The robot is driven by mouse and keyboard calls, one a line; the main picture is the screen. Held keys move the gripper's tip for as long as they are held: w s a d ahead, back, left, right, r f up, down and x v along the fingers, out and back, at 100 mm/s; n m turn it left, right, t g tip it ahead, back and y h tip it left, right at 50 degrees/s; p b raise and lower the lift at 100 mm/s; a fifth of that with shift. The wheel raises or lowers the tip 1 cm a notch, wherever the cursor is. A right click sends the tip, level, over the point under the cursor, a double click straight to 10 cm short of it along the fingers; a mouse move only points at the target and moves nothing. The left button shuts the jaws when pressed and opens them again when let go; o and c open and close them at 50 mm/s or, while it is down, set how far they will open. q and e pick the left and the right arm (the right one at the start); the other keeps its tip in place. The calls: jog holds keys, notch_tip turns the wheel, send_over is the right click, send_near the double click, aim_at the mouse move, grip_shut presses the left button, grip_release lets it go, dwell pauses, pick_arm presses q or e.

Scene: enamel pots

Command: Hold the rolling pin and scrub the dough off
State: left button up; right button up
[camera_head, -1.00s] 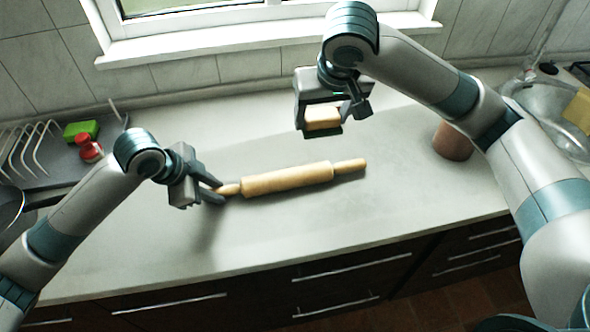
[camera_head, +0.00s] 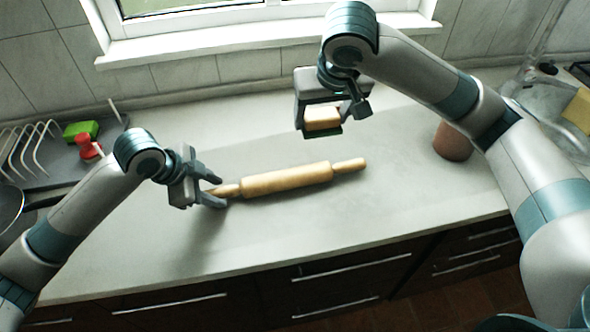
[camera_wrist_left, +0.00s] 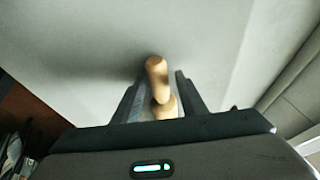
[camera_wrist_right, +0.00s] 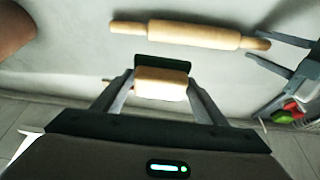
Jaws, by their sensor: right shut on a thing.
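The wooden rolling pin (camera_head: 287,180) lies on the counter, slightly slanted, with its right handle raised in the picture. My left gripper (camera_head: 221,190) is at its left handle. In the left wrist view the fingers (camera_wrist_left: 154,95) stand apart on both sides of the handle (camera_wrist_left: 156,70), with gaps showing. My right gripper (camera_head: 325,115) is shut on a wooden block-shaped scrubber (camera_head: 322,117) with a dark green underside, held above the counter behind the pin. The scrubber also shows in the right wrist view (camera_wrist_right: 161,84). I cannot make out dough on the pin.
A dish rack (camera_head: 35,150) with a green sponge (camera_head: 81,130) and a red item (camera_head: 88,146) stands at the left. A dark pan (camera_head: 10,207) sits at the left edge. A brown pot (camera_head: 452,141) stands at the right, near the sink (camera_head: 548,105). The counter around the pin is clear.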

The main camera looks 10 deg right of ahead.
pick_arm(q)
jog(key=shift+r+p, duration=3.5)
jog(key=shift+p, duration=0.45)
pick_arm(e)
jog(key=shift+r, duration=4.05)
pick_arm(q)
jog(key=o, duration=0.6)
jog(key=shift+c, duration=0.2)
jog(key=v, duration=1.2)
